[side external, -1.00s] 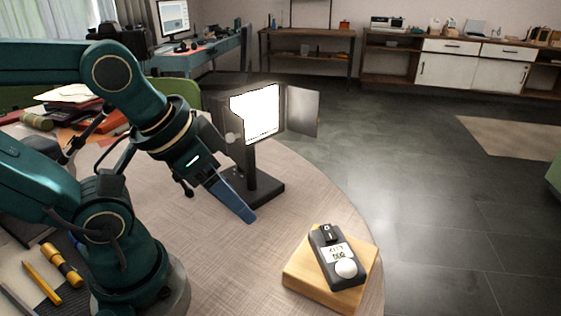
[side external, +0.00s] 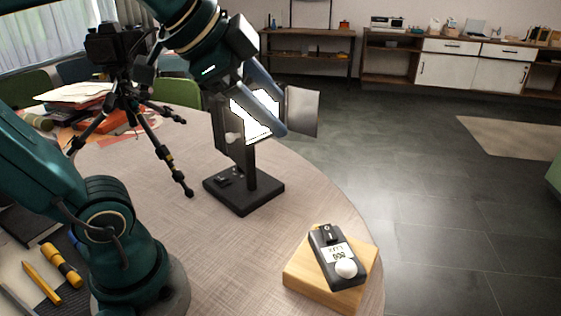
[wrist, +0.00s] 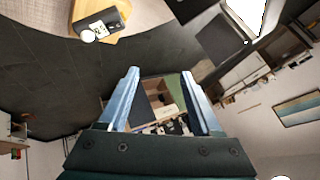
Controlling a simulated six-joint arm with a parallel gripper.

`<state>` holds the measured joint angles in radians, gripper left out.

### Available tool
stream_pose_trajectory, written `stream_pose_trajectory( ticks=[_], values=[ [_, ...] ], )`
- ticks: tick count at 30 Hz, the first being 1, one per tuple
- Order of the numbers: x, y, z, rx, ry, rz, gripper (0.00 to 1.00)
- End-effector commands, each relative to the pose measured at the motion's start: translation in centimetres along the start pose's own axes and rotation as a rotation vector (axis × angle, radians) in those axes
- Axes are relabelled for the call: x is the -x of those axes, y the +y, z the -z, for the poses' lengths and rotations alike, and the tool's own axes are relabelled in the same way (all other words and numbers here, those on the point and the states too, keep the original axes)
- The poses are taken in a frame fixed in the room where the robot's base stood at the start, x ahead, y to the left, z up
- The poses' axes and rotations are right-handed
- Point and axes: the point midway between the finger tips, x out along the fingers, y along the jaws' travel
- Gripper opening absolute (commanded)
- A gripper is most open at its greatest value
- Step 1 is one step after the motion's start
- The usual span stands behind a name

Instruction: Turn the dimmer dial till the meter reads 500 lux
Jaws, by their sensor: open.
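The lamp (side external: 250,165) stands on a black base (side external: 262,197) with its bright panel lit. A small dark control on the base (side external: 222,181) looks like the dimmer dial, though its details are too small to tell. The light meter (side external: 325,243) lies on a wooden block (side external: 305,277). Its digits appear upside down and seem to read 500, but they are small. The meter also shows in the wrist view (wrist: 107,22). My gripper (side external: 275,115) is raised in front of the lamp panel, apart from the base, open and empty. Its blue fingers are spread in the wrist view (wrist: 160,74).
A camera on a tripod (side external: 125,85) stands on the table left of the lamp, one leg near its base. Papers and folders (side external: 80,95) lie at the back left. Yellow tools (side external: 60,265) lie at the front left. The tabletop (side external: 225,260) between lamp and meter is clear.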

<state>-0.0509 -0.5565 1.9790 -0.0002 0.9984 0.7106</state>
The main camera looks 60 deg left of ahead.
Motion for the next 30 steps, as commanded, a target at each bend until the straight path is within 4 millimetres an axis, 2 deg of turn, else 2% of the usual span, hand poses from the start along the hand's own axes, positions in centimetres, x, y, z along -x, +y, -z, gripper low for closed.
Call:
stream_pose_trajectory(
  ticks=[1, 3, 7, 10, 15, 18, 22, 30],
  values=[
    [-0.1, -2.3, 0.5, -0.072, -0.020, 0.033, 0.66],
    [-0.4, -5.4, 0.7, -0.189, -0.059, 0.073, 0.66],
    [-0.9, -11.5, -0.1, -0.404, -0.159, 0.125, 0.66],
    [-1.8, -15.9, -2.8, -0.514, -0.267, 0.126, 0.66],
    [-3.0, -19.9, -8.6, -0.542, -0.399, 0.067, 0.66],
    [-4.2, -21.1, -11.7, -0.503, -0.445, 0.016, 0.66],
    [-6.8, -21.2, -14.1, -0.381, -0.463, -0.059, 0.66],
    [-13.8, -18.7, -17.7, 0.009, -0.514, -0.228, 0.66]
  ],
)
